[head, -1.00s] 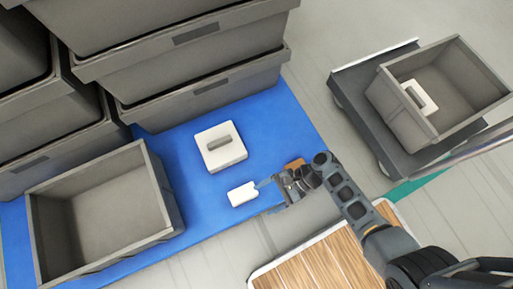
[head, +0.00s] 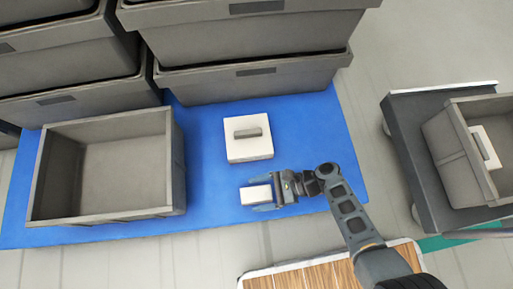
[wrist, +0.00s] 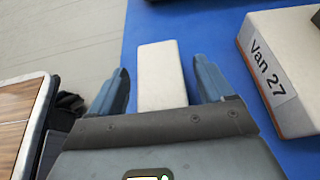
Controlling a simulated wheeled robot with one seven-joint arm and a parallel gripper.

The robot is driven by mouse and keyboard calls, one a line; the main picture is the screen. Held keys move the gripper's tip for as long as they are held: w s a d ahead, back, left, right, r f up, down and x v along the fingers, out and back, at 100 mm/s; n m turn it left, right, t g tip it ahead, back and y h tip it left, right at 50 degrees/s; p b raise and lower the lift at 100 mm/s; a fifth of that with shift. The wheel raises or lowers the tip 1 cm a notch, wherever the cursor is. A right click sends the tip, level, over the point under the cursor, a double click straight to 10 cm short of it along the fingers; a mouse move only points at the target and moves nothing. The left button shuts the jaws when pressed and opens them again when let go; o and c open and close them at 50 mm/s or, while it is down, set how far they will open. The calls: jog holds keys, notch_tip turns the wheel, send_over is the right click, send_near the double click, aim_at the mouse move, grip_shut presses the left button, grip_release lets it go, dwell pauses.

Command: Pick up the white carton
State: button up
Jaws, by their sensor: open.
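The white carton (head: 256,195) is a small pale block lying on the blue mat (head: 210,150). My gripper (head: 262,195) is open, with its fingers on either side of the carton in the head view. In the wrist view the carton (wrist: 162,75) lies between the two blue-grey fingers (wrist: 166,85), with a gap on each side. Its near end is hidden behind the gripper body. A larger white box (head: 248,147) with a grey strip on top stands just behind it; in the wrist view this box (wrist: 290,65) carries a "Van 27" label.
An empty grey crate (head: 178,185) stands at the left of the mat. Stacked grey bins (head: 255,80) rise behind. A dark cart (head: 405,130) at the right bears a grey crate (head: 445,145) holding another white box (head: 484,146). A wood-topped surface (head: 330,275) is at the front.

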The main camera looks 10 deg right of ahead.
jog(key=shift+a+f, duration=0.2)
jog(key=shift+a, duration=0.4)
jog(key=shift+c, duration=0.5)
jog(key=c, duration=1)
jog(key=shift+c, duration=0.5)
jog(key=shift+r, duration=0.1)
